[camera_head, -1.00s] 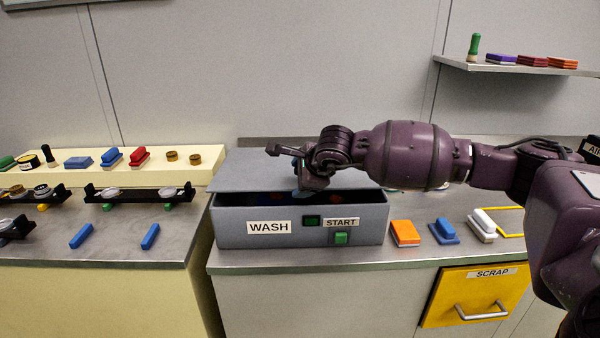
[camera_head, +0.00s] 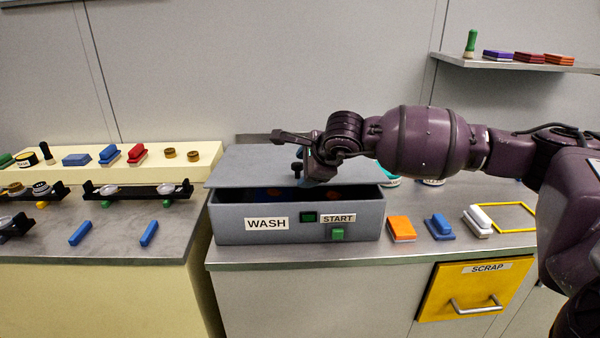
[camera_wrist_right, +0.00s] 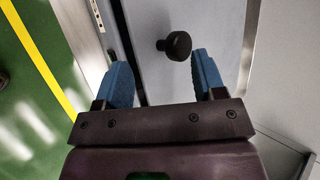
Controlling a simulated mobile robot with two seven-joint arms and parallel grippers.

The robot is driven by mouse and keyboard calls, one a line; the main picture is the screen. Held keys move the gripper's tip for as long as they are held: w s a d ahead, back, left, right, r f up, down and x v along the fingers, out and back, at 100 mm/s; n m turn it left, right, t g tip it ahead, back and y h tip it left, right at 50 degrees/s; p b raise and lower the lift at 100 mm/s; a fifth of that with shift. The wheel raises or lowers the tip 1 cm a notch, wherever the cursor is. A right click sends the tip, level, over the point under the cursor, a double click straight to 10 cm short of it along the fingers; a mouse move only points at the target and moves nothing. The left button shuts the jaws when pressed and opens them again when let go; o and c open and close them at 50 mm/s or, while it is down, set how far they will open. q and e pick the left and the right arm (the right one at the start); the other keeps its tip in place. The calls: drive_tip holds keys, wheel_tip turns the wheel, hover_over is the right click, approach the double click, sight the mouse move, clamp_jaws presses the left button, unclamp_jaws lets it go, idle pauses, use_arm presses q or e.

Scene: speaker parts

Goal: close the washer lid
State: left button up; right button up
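The grey washer box (camera_head: 228,228) labelled WASH stands on the counter. Its flat grey lid (camera_head: 250,167) is partly open: the front edge sits above the box, leaving a dark gap with blue and orange things inside. A dark knob (camera_head: 297,168) stands on the lid, and it also shows in the right wrist view (camera_wrist_right: 177,45). My right gripper (camera_wrist_right: 163,72) is open, its blue fingers apart with the knob beyond their tips, closer to the right finger. In the head view this gripper (camera_head: 305,178) is over the lid beside the knob. My left gripper is not in view.
A green START button (camera_head: 337,234) is on the box front. An orange block (camera_head: 401,229), a blue part (camera_head: 440,227) and a white part (camera_head: 477,221) lie right of the washer. Black trays (camera_head: 137,191) with parts stand left. A yellow SCRAP drawer (camera_head: 440,292) is below.

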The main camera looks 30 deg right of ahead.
drive_tip(key=v, duration=0.6)
drive_tip(key=shift+s+p, duration=0.15)
drive_tip(key=shift+p, duration=0.2)
